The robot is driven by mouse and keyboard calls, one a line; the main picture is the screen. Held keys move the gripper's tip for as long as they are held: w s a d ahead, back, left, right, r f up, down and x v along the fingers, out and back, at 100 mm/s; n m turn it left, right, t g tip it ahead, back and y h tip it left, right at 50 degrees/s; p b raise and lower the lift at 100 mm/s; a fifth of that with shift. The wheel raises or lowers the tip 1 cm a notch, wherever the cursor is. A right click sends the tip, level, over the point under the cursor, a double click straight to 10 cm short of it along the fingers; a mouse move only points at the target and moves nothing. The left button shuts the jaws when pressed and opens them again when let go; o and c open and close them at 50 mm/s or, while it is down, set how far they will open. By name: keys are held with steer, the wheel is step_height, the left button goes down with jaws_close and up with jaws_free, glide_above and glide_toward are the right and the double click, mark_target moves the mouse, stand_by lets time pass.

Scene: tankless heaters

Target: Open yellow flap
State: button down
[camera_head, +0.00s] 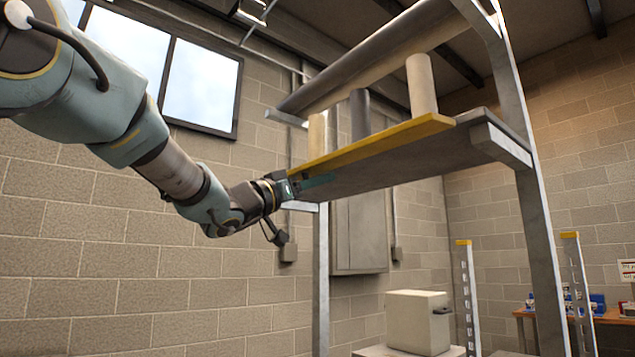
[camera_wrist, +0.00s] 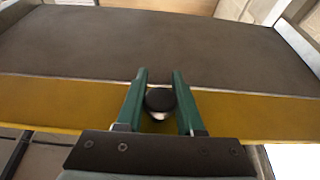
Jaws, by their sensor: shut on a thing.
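The yellow flap (camera_head: 375,143) is a long strip along the front edge of a raised grey shelf, high in the head view. In the wrist view, the yellow flap (camera_wrist: 62,105) crosses the picture as a band, with a grey surface beyond it. My gripper (camera_head: 318,181) is at the left part of the shelf, just below the yellow strip. In the wrist view, the green fingers of my gripper (camera_wrist: 159,76) lie across the yellow band. They are shut on a dark round knob (camera_wrist: 160,100) between them. Their exact contact with the knob is hard to see.
Several upright cylinders (camera_head: 421,85) stand on the shelf. A metal post (camera_head: 540,230) carries the rack on the right. A beige box (camera_head: 418,322) stands below. A block wall (camera_head: 150,270) with a window (camera_head: 197,85) is behind my arm. Open air lies under the shelf.

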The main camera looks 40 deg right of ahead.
stand_by(0.3)
steer(key=r+y+p, duration=0.1)
steer(key=p, duration=0.2)
steer(key=shift+a+p, duration=0.1)
steer(key=shift+p, duration=0.25)
steer(key=y+p, duration=0.1)
steer(key=p, duration=0.2)
steer(key=y+p, duration=0.1)
steer(key=p, duration=0.3)
steer(key=shift+a+r, duration=0.15)
steer(key=shift+a, duration=0.1)
steer(key=shift+y+p, duration=0.3)
steer(key=shift+p, duration=0.25)
steer(key=shift+f, duration=0.3)
steer(key=c, duration=0.5)
jaws_free()
steer(key=shift+c, duration=0.2)
steer(key=shift+a, duration=0.1)
steer(key=a+b, duration=0.3)
steer(key=a, duration=0.7)
steer(key=shift+w+a+f, duration=0.35)
